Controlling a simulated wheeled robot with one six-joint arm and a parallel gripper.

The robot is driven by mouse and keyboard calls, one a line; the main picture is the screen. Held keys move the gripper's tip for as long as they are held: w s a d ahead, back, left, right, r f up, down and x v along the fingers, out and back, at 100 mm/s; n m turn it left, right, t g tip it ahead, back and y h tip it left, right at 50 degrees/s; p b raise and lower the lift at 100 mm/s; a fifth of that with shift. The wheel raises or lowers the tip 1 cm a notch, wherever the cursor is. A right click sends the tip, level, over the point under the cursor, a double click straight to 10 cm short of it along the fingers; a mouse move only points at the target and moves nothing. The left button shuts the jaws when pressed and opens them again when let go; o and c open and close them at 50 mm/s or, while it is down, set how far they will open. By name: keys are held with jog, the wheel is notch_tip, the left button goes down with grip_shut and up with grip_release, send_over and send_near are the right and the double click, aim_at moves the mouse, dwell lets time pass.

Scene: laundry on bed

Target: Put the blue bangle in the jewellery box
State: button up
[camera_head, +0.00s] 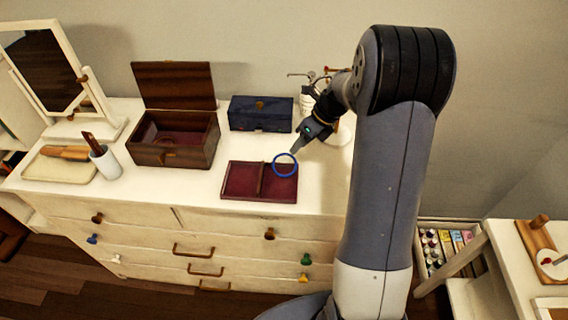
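The blue bangle (275,169) is a thin blue ring with a pale inner side. It hangs below the fingertips of my gripper (294,149), over the right compartment of a dark red tray. My gripper appears shut on the bangle's upper rim; the fingers are small and dark here. The jewellery box (172,156) is dark wood with its lid raised at the back and a reddish lining inside. It stands to the left of my gripper. Its front wall hides part of its floor.
The two-part tray (232,197) lies at the dresser's front edge. A closed navy box (260,114) stands behind it. A jewellery stand (307,98) is behind my gripper. A white cup (106,163) and a mirror (48,66) are at left. Bare dresser top lies between box and tray.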

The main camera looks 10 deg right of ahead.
jog(key=shift+w+p+x, duration=0.15)
jog(key=shift+p+x, duration=0.1)
jog(key=shift+x, duration=1.1)
jog(key=shift+w+p+x, duration=0.2)
jog(key=shift+x, duration=1.2)
jog(key=shift+d, duration=0.1)
grip_shut()
